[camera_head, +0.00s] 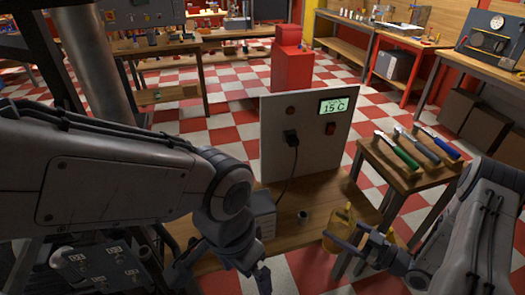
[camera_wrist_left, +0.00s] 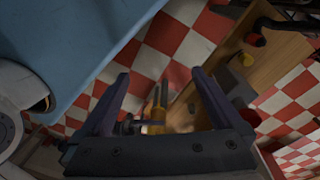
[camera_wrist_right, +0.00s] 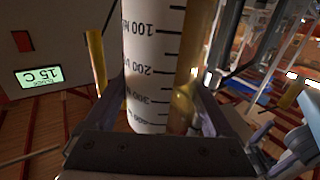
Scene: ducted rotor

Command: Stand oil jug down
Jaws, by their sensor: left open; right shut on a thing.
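The oil jug (camera_head: 339,228) is yellow and shows at the right end of the wooden bench in the head view, partly hidden by my gripper. My right gripper (camera_head: 364,238) is shut on it. In the right wrist view, a pale body marked with an ML scale (camera_wrist_right: 153,65) fills the space between the fingers, with yellow parts beside it. Whether the jug touches the bench cannot be told. My left gripper (camera_head: 222,274) is open and empty at the bench's near left. In the left wrist view, a yellow thing (camera_wrist_left: 157,112) shows beyond its open fingers.
A grey upright panel (camera_head: 285,115) with a "15 C" display, red switch and black plug with cable stands on the bench (camera_head: 287,232). A small grey cup (camera_head: 304,217) stands left of the jug. A side table (camera_head: 405,182) holds tools with green, grey and blue handles.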

